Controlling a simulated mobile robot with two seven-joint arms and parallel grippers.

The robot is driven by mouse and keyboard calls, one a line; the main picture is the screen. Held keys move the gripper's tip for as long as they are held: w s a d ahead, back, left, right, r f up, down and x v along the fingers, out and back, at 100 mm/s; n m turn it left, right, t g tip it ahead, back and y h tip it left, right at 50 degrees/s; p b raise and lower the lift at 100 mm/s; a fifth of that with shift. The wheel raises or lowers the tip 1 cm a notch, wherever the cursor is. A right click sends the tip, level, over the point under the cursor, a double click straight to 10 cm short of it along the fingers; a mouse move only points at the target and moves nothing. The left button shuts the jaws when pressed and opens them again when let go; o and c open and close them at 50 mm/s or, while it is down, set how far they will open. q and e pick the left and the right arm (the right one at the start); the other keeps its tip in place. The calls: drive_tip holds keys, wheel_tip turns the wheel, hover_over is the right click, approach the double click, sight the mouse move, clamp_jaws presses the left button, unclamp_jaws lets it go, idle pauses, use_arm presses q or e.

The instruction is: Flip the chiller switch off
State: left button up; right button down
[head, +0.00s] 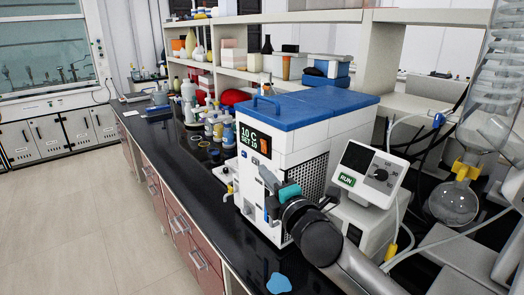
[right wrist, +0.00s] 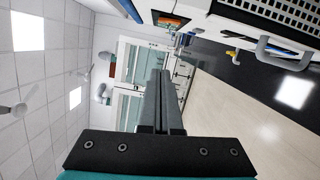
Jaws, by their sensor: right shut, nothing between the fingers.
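The chiller (head: 312,140) is a white box with a blue lid on the black bench, with a dark display (head: 248,136) reading "10 C" and "SET 10". A small dark patch with a reddish tint (head: 264,146) sits right of the display; it may be the switch, but its position is too small to read. My right gripper (head: 265,174) is shut and empty, close in front of the chiller's front face below the display; contact cannot be told. In the right wrist view its fingers (right wrist: 160,74) are together, and an orange dark-framed panel (right wrist: 172,20) shows beyond. My left gripper is not in view.
A controller marked "RUN" (head: 370,175) and a round glass flask (head: 453,203) stand right of the chiller. Several bottles (head: 189,95) and jars stand behind it. A blue patch (head: 279,283) lies on the bench near the front. The floor at left (head: 75,215) is clear.

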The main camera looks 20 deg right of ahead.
sight(263, 146)
drive_tip(key=shift+w, duration=0.1)
drive_tip(key=w+d+p, duration=0.1)
drive_tip(key=w+d, duration=0.1)
drive_tip(key=w, duration=0.9)
drive_tip(key=shift+d+r+p, duration=0.3)
drive_tip(key=shift+r, duration=0.05)
drive_tip(key=shift+d, duration=0.1)
